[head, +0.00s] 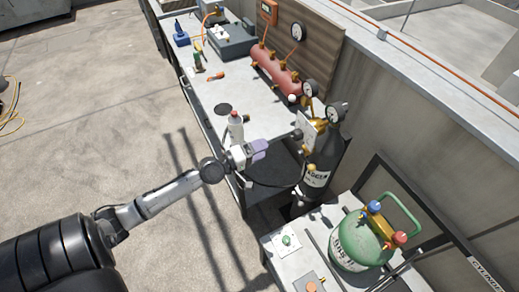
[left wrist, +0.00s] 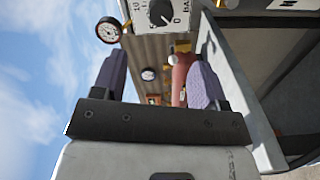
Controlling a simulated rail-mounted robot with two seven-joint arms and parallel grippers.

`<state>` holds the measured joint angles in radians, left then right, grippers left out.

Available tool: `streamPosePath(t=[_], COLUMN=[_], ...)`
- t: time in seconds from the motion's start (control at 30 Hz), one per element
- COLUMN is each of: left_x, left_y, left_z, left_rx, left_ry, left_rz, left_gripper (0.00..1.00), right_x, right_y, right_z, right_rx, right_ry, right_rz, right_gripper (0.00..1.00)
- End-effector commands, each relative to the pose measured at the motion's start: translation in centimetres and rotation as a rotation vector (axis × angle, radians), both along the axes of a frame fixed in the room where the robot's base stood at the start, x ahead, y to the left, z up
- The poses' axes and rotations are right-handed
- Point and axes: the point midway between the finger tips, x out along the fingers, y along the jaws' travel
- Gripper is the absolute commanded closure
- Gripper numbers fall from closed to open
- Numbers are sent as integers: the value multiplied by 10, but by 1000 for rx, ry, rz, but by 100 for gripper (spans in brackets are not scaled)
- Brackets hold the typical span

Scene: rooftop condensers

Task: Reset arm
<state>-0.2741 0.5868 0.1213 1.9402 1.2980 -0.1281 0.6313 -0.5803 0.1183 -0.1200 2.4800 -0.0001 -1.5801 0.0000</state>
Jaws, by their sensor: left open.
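My left arm (head: 165,195) reaches in from the lower left of the head view. Its gripper (head: 268,148) is held out beside the near end of the workbench, a little left of the dark cylinder's regulator. In the left wrist view the two purple-grey fingers (left wrist: 157,78) stand wide apart with nothing held between them. Beyond them are a white dial box (left wrist: 160,14), a round gauge (left wrist: 108,30) and part of a red tank (left wrist: 182,72). My right gripper is in neither view.
The dark gas cylinder (head: 318,165) with brass regulator and gauges stands close right of the gripper. The workbench (head: 235,95) holds a red manifold tank (head: 275,70) and tools. A green cylinder (head: 360,240) stands lower right. Open concrete floor (head: 90,110) lies left.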

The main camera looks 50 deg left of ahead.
Motion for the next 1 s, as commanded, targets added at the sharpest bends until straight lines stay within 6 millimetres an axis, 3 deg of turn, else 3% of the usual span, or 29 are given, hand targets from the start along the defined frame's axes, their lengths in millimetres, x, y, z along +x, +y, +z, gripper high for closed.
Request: streamPosePath(t=[0.43,0.57,0.67,0.77,1.0], left_x=[0,-1,-6,-18,-68], left_y=[0,-5,-17,-31,-54], left_z=[0,-6,-25,-49,-86], left_rx=[5,85,234,491,1176], left_ry=[0,19,100,205,472], left_rz=[0,-29,-127,-265,-589], left_gripper=[33,33,33,33,33], right_x=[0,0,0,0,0], right_y=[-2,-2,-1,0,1], right_z=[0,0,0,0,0], right_rx=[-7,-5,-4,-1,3], right_ry=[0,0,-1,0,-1], right_rz=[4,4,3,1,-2], right_gripper=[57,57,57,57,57])
